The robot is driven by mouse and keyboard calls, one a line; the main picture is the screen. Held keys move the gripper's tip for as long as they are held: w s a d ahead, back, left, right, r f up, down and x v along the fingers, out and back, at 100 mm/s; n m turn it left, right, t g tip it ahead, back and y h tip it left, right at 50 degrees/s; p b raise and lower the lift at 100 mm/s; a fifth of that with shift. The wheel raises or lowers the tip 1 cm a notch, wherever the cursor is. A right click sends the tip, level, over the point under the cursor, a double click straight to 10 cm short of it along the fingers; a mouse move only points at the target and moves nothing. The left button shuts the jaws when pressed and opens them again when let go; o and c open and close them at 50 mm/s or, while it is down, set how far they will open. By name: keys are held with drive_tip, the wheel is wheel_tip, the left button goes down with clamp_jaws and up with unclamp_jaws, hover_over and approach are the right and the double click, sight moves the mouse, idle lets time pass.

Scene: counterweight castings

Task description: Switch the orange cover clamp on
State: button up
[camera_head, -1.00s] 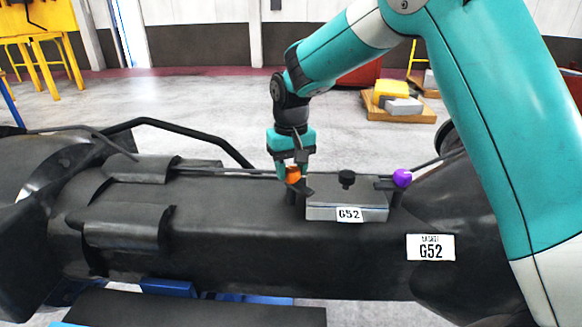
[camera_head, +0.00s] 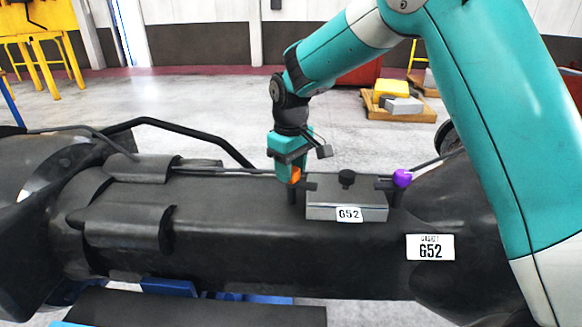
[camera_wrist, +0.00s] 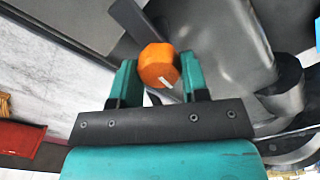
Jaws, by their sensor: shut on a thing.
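The orange cover clamp (camera_head: 295,175) sits at the left end of the grey cover box (camera_head: 345,205), on top of the black casting. Its dark arm now points right, over the box's edge. My gripper (camera_head: 289,172) points down over the clamp. In the wrist view my gripper (camera_wrist: 156,80) has its two teal fingers on either side of the orange knob (camera_wrist: 158,65), shut on it. The head view hides part of the knob behind a finger. A purple clamp (camera_head: 402,178) stands at the box's right end.
A black knob (camera_head: 347,177) stands on the box. A bent black bar (camera_head: 190,130) lies behind. A pallet with yellow and grey blocks (camera_head: 392,98) stands on the floor behind.

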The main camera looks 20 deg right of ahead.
drive_tip(key=shift+r+n, duration=0.1)
drive_tip(key=shift+n, duration=1.1)
drive_tip(key=o, duration=0.9)
wheel_tip(320, 180, up, 17)
drive_tip(key=b, duration=0.3)
drive_tip(key=shift+r, duration=0.2)
drive_tip(key=s+a+f+y, duration=0.1)
drive_tip(key=s+f, duration=0.3)
drive_tip(key=s, duration=0.6)
drive_tip(key=s+a+f+m+y+b, duration=0.1)
drive_tip(key=s+f, duration=0.4)
drive_tip(key=s, duration=0.5)
drive_tip(key=s+a+f+y+b, duration=0.1)
drive_tip(key=s+f, duration=0.3)
drive_tip(key=s, duration=0.7)
drive_tip(key=shift+s+a+f+y, duration=0.1)
drive_tip(key=shift+a+f+y, duration=0.2)
drive_tip(key=shift+a+y, duration=0.35)
